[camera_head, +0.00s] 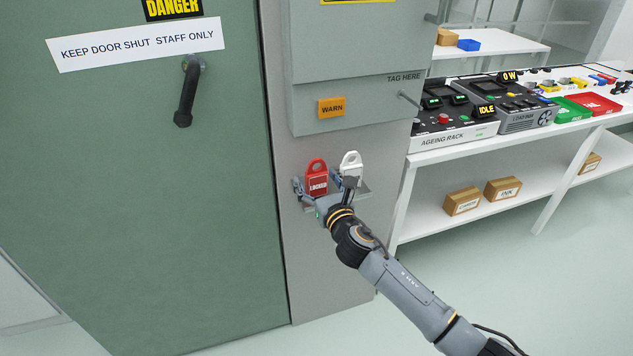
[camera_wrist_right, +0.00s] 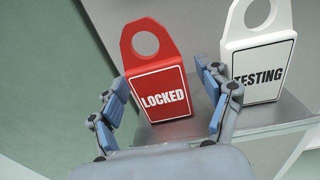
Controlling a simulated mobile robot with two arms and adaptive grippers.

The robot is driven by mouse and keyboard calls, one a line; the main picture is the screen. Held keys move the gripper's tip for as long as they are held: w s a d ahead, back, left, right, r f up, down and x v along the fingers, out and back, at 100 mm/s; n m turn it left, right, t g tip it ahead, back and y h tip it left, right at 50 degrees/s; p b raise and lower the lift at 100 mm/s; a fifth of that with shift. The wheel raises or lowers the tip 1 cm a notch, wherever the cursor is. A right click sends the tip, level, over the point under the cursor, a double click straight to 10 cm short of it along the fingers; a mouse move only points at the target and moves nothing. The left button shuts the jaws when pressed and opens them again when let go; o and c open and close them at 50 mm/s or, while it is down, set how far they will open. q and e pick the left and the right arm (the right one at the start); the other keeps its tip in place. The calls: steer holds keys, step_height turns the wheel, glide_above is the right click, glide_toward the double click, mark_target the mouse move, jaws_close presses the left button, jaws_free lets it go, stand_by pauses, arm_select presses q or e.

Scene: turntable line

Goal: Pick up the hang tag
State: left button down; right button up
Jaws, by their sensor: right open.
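A red hang tag marked LOCKED (camera_head: 317,180) stands on a small metal shelf on the grey wall panel. It also shows in the right wrist view (camera_wrist_right: 157,85), upright, with a round hole at its top. A white hang tag marked TESTING (camera_wrist_right: 257,55) stands to its right, and it shows in the head view (camera_head: 350,162). My right gripper (camera_head: 323,190) is open at the red tag. In the right wrist view its two fingers (camera_wrist_right: 165,105) stand either side of the red tag's lower part. The right finger is between the two tags. My left gripper is not in view.
The metal shelf (camera_wrist_right: 250,127) has bare room in front of the tags. Above is a grey cabinet (camera_head: 360,60) with a WARN label and a peg (camera_head: 408,98) beneath TAG HERE. A green door (camera_head: 150,200) is left; a white bench (camera_head: 450,152) with equipment is right.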

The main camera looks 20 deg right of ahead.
steer(key=shift+c, duration=0.5)
steer(key=c, duration=1.2)
steer(key=shift+o, duration=0.2)
steer(key=shift+r+p, duration=0.3)
steer(key=shift+r, duration=0.5)
steer(key=s+a+r+p, duration=0.2)
steer(key=s+a+r, duration=0.6)
steer(key=s+r, duration=0.3)
steer(key=shift+a+r, duration=0.25)
